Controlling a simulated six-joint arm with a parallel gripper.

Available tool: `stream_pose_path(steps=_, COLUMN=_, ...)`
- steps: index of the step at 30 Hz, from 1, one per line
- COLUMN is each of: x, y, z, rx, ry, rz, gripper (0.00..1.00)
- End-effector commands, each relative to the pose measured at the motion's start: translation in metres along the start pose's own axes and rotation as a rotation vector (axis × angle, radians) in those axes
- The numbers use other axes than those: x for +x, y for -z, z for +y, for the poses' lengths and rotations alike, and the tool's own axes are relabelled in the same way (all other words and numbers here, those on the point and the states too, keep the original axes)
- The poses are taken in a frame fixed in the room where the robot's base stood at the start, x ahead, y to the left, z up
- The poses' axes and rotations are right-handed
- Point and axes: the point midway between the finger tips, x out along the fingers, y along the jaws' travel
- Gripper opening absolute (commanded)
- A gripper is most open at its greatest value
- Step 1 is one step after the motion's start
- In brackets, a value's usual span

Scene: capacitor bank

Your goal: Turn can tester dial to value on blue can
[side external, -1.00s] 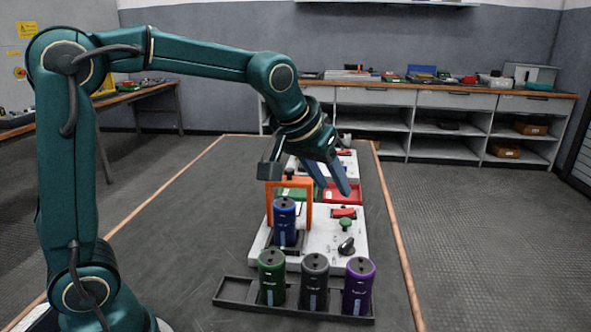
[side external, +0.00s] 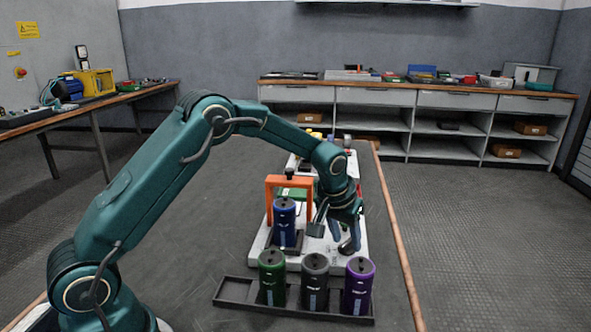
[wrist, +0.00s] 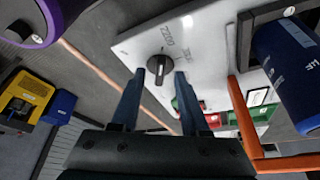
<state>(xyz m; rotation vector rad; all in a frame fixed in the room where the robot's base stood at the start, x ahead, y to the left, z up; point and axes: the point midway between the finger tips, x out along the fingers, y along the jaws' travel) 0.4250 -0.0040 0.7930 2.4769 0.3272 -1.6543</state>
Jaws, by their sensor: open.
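The blue can (side external: 284,225) stands upright in a dark holder on the white tester panel (side external: 262,256), beside the orange frame (side external: 291,181). The wrist view shows the blue can (wrist: 285,62) at the right, with white print only partly readable. The dial (wrist: 158,66) is a black knob with a pale pointer line on the panel; printed numbers beside it appear tilted and small. My gripper (wrist: 160,75) is open, with its fingertips on either side of the knob; I cannot tell whether they touch it. In the side view, my gripper (side external: 336,238) is low over the panel and hides the dial.
A dark tray (side external: 235,291) in front holds a green can (side external: 271,278), a grey can (side external: 314,283) and a purple can (side external: 358,287). The orange frame and blue can stand close left of my gripper. The table left of the panel is clear.

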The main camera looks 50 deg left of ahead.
Motion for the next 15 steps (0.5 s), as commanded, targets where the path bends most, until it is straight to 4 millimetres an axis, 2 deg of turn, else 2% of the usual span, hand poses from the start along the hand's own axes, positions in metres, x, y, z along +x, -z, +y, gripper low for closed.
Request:
stream_pose_path(steps=9, x=0.0039, y=-0.0001, z=0.0000, rx=0.000, ry=0.000, rz=0.000, gripper=0.45)
stream_pose_path(steps=10, x=0.0038, y=-0.0001, z=0.0000, rx=0.000, ry=0.000, rz=0.000, gripper=0.37)
stream_pose_path(steps=13, x=0.0037, y=-0.0002, z=0.0000, rx=0.000, ry=0.000, rz=0.000, gripper=0.00)
stream_pose_path(steps=15, x=0.0037, y=-0.0002, z=0.0000, rx=0.000, ry=0.000, rz=0.000, gripper=0.00)
